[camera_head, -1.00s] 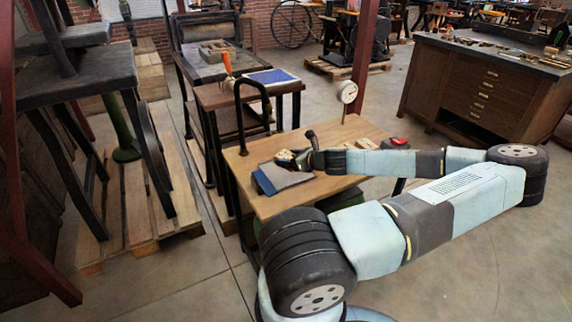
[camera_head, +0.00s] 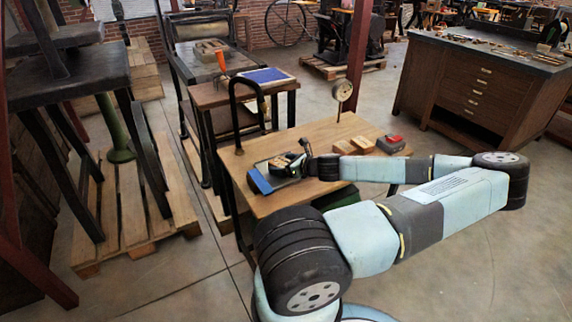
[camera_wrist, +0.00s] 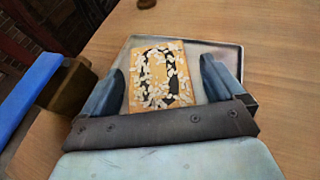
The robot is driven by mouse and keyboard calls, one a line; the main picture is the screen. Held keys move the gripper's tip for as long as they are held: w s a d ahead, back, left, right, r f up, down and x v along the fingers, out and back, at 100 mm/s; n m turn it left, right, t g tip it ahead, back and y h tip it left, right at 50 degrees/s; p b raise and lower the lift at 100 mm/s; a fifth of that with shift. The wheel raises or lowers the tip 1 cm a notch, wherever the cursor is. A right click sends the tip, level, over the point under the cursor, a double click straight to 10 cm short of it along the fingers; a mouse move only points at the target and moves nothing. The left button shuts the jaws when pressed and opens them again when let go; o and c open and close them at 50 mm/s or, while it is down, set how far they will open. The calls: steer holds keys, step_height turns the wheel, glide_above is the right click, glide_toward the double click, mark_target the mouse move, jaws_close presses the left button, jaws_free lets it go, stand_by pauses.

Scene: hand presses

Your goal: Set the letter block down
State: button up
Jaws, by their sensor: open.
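The letter block (camera_wrist: 160,78) is a yellow-orange block with a black letter shape and white flecks over it. In the wrist view it lies on a shallow grey metal tray (camera_wrist: 216,52). My gripper (camera_wrist: 162,68) is open around the block, one finger on each side. The left finger is very close to the block; I cannot tell if it touches. A clear gap shows at the right finger. In the head view my gripper (camera_head: 290,163) is low over the near left part of the wooden table (camera_head: 272,205) and partly covers the tray.
A long blue piece (camera_head: 258,181) lies left of the tray; a brown block (camera_wrist: 68,85) is beside it in the wrist view. Wooden blocks (camera_head: 362,144), a red object (camera_head: 391,143) and a round gauge (camera_head: 342,91) stand at the right and back. A black hoop (camera_head: 246,110) rises at the left edge.

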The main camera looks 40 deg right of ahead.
steer(key=shift+s, duration=0.1)
steer(key=v, duration=1.2)
